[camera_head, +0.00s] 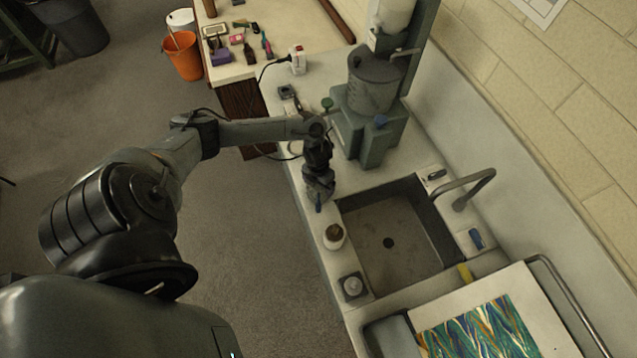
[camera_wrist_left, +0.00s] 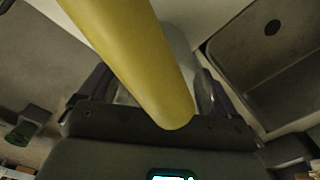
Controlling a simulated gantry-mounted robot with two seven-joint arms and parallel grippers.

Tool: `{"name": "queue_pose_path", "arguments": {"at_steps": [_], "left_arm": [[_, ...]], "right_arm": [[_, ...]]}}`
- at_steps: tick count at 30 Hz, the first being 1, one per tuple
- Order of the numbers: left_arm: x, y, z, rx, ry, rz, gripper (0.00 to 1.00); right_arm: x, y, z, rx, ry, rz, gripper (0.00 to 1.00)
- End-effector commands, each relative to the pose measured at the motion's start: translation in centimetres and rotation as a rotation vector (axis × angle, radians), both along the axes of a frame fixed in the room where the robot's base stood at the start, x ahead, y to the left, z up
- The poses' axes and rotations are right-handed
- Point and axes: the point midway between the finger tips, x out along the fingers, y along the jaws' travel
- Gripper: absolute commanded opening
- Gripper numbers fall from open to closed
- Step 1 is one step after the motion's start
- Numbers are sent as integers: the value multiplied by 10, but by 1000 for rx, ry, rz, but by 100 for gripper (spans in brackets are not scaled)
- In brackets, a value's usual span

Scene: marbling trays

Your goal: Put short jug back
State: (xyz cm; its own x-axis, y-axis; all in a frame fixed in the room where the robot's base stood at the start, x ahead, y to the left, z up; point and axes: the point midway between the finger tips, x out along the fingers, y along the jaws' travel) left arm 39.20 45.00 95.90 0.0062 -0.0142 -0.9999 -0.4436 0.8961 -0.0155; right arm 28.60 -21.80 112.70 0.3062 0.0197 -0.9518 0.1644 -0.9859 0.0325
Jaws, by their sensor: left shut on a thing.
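My left gripper (camera_head: 319,197) hangs over the counter's front edge, by the near left corner of the sink. In the left wrist view, a yellow rounded bar (camera_wrist_left: 140,55) runs from the upper left down between the spread fingers (camera_wrist_left: 155,100). The gripper is shut on this yellow thing; a pale surface shows behind it. Most of the held thing is hidden in the head view, and I cannot tell whether it is the short jug. A small white pot with a brown top (camera_head: 334,236) stands on the counter just past the gripper. My right gripper is out of view.
The sink (camera_head: 390,215) lies right of the gripper, with a curved tap (camera_head: 470,188) behind it. A grey-green dispenser (camera_head: 372,120) stands at the back of the counter. A small square dish (camera_head: 353,286) and a marbled sheet (camera_head: 480,330) are nearer. An orange bucket (camera_head: 184,57) is on the floor.

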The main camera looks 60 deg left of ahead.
Motion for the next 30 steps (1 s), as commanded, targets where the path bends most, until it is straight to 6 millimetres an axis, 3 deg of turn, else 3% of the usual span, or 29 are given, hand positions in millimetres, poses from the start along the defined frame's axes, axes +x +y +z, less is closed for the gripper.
{"name": "queue_pose_path", "arguments": {"at_steps": [5,6,8,18,26,30], "left_arm": [[0,0,0,0,-1,0,42],[0,0,-1,0,-1,0,92],[0,0,-1,0,-1,0,100],[0,0,-7,-1,0,2,100],[1,3,29,1,-5,-2,100],[0,5,56,1,-4,-1,100]], "right_arm": [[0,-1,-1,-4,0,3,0],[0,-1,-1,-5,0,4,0],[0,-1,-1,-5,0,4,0],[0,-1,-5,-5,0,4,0],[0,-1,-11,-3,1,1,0],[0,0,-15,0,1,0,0]]}}
